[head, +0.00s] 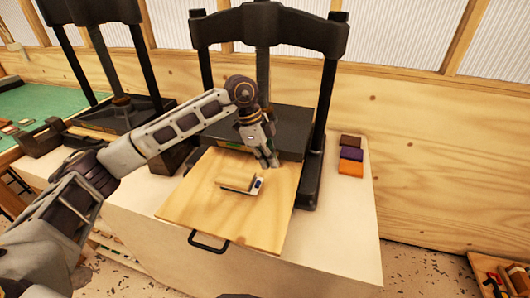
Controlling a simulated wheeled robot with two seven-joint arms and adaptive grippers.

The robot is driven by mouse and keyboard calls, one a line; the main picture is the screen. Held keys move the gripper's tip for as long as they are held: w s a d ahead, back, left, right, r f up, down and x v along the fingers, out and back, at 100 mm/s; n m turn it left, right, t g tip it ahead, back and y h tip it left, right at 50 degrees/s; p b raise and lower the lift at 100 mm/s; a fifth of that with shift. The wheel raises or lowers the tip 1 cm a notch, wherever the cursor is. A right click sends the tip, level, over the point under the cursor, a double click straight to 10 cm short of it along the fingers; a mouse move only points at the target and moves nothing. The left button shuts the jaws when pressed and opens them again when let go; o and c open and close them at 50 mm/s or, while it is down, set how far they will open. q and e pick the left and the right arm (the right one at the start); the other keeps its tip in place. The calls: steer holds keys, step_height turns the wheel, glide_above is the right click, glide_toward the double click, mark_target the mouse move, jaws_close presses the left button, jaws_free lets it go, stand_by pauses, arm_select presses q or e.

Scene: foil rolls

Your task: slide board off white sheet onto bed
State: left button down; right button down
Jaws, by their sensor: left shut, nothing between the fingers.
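A large pale wooden board (205,210) with a black handle (208,240) at its front edge sticks out toward me from the press. Its back edge is by the black press bed (285,128). On the board lies a small tan block (236,179), with a white piece (256,188) bearing a dark blue spot at its right end. I cannot tell which white thing is the sheet. My left gripper (271,163) is shut and empty, pointing down above the board's back part, just behind the block. Contact with the board cannot be told. My right gripper is out of view.
Black press posts (324,120) rise on both sides of the bed. Brown, purple and orange blocks (351,160) sit to the right on the white bench top (345,235). A second black press (115,105) and a green-topped table (35,107) are at left. The bench's right front is clear.

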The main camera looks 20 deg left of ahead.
mark_target(229, 169)
arm_select(q)
steer(key=x, duration=0.4)
steer(key=shift+d+f, duration=0.15)
steer(key=shift+f, duration=0.1)
steer(key=shift+a+f+p, duration=0.15)
steer(key=shift+a+p, duration=0.15)
steer(key=shift+a, duration=1.2)
steer(key=shift+a+p, duration=0.3)
steer(key=shift+a, duration=0.15)
steer(key=shift+w+a, duration=0.1)
steer(key=shift+a, duration=0.25)
steer(key=a, duration=1)
steer(key=shift+w, duration=0.1)
steer(key=shift+a, duration=0.55)
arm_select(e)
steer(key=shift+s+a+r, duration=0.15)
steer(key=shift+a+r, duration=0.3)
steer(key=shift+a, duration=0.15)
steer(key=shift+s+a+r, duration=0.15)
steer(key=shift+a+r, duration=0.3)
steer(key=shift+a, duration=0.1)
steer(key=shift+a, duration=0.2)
arm_select(q)
steer(key=shift+p, duration=0.3)
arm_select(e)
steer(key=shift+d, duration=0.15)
